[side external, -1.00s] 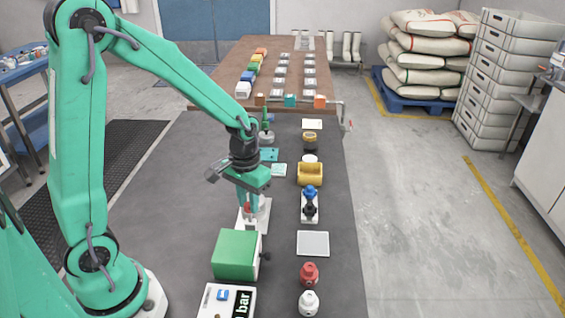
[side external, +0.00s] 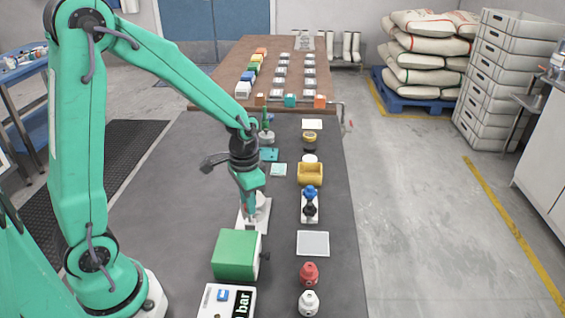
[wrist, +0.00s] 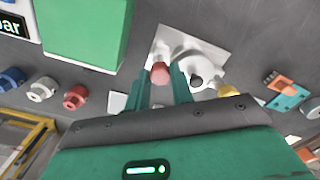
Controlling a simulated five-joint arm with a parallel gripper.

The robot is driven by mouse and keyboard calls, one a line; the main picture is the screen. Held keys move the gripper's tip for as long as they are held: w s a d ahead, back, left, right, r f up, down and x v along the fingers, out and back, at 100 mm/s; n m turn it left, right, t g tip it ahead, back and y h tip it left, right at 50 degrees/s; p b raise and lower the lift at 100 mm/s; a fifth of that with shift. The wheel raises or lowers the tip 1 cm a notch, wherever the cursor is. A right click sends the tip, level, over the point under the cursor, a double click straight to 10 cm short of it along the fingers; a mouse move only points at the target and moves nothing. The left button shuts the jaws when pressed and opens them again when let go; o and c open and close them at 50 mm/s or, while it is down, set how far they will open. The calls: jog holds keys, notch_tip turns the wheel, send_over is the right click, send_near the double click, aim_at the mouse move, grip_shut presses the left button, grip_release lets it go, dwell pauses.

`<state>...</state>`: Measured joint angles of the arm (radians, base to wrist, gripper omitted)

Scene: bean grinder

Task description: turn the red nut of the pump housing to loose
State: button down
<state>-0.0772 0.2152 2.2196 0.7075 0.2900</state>
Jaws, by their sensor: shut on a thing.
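The pump housing (wrist: 197,66) is a pale, rounded body on a white square plate (wrist: 212,47). Its red nut (wrist: 159,71) sits at its side, facing my gripper in the wrist view. My gripper (wrist: 164,80) has one green finger on each side of the nut and is shut on it. In the side external view my gripper (side external: 250,210) points down at the housing's plate (side external: 262,214), and its fingers hide the nut and part of the housing.
A green box (side external: 236,254) stands close in front of the housing. A blue-and-black fitting on a white base (side external: 310,207) and a yellow block (side external: 310,173) stand to the right. A pale flat tray (side external: 313,243) lies on the dark bench.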

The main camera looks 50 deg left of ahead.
jog(key=c, duration=1.2)
grip_release()
jog(key=shift+r, duration=0.2)
notch_tip(320, 180, up, 7)
jog(key=shift+f, duration=0.1)
jog(key=shift+r, duration=0.35)
jog(key=shift+r, duration=0.15)
